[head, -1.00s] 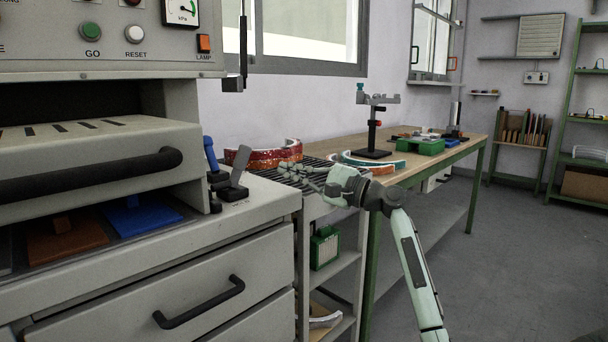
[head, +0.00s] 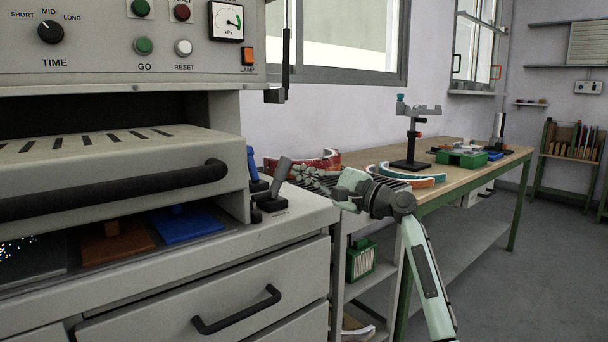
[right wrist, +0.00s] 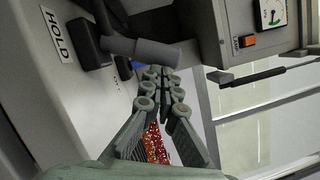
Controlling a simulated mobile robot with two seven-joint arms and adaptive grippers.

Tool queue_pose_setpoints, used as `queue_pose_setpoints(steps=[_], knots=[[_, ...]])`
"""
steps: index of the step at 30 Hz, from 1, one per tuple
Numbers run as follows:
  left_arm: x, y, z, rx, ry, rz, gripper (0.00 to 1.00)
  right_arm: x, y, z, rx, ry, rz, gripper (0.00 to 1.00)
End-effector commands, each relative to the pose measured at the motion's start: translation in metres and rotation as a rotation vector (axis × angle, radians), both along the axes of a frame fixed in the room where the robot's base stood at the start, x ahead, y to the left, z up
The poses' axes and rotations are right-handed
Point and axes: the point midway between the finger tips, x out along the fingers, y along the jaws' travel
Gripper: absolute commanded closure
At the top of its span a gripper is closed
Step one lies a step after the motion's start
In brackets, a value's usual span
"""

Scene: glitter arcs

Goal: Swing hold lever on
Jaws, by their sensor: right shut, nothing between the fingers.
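The hold lever (head: 281,174) has a grey handle on a black base and stands on the machine's right ledge, tilted up and to the right. In the right wrist view its grey handle (right wrist: 148,52) lies across the top, beside the HOLD label (right wrist: 56,34). My right gripper (head: 297,173) is shut and empty, its fingertips just right of the handle. In the right wrist view the fingertips (right wrist: 162,76) are close below the handle; I cannot tell whether they touch it. My left gripper is out of view.
A blue-handled lever (head: 252,164) stands just left of the hold lever. Red glittery arcs (head: 325,160) lie on a rack behind my gripper. A workbench (head: 460,172) stands at the right.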

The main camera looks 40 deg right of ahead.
Motion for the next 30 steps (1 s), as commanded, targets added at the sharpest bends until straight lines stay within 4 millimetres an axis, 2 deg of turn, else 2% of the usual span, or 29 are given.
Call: queue_pose_setpoints(steps=[30], knots=[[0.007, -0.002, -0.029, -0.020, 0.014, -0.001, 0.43, -0.001, 0.012, 0.013, -0.202, -0.016, 0.001, 1.00]])
